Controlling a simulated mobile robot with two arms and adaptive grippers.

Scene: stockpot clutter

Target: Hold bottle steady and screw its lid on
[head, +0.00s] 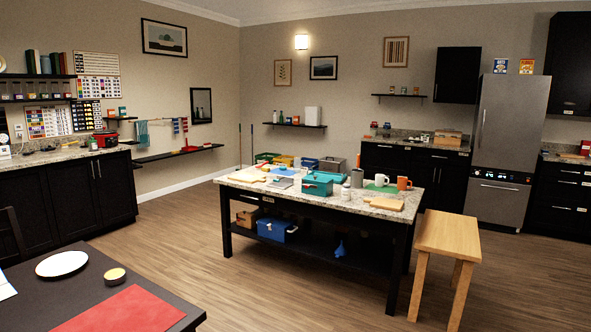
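Neither of my grippers is in view. I cannot pick out a bottle and its lid for certain at this distance. On the island table (247,189), a grey cylinder (357,178) stands near a shorter light grey cylinder (346,193); I cannot tell whether either is a bottle. Small bottle-like shapes (280,117) stand on the back wall shelf (297,126). No loose lid can be made out.
The island also holds a teal box (317,187), a white mug (382,180), an orange mug (403,183) and a board (386,203). A wooden stool (447,237) stands at its right end. A dark table (98,263) is at front left. Open floor lies between.

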